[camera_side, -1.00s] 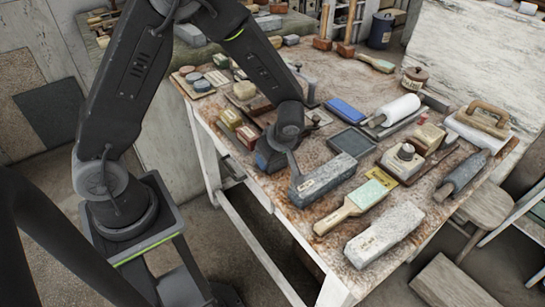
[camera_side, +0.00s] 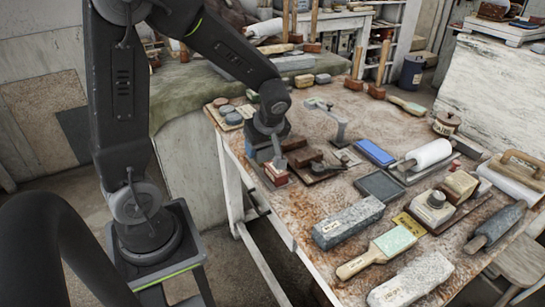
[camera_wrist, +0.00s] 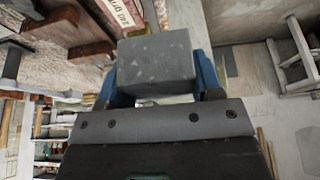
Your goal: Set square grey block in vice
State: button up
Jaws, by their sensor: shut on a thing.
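The square grey block (camera_wrist: 155,62) is a speckled, blunt piece between the two blue fingers of my gripper (camera_wrist: 156,82) in the wrist view. My gripper is shut on it. In the side view my gripper (camera_side: 272,150) is low over the left edge of the bench, and the block is too small to make out there. The vice (camera_side: 314,165) has brown wooden jaws and stands just right of my gripper. Its dark wooden parts show at the upper left of the wrist view (camera_wrist: 62,30). The block looks apart from them.
A red labelled block (camera_side: 276,177) lies just below my gripper, close to the vice. A long grey stone (camera_side: 347,222), a dark tray (camera_side: 381,187) and a blue block (camera_side: 374,152) lie to the right. Bare bench (camera_side: 300,205) shows in front of the vice.

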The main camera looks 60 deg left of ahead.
send_over(299, 153)
jog(key=d, duration=0.1)
jog(key=shift+d+r, duration=0.15)
jog(key=shift+f, duration=2.8)
jog(key=shift+f, duration=2.15)
jog(key=o, duration=1.2)
jog(key=shift+f, duration=0.1)
jog(key=shift+r, duration=2.05)
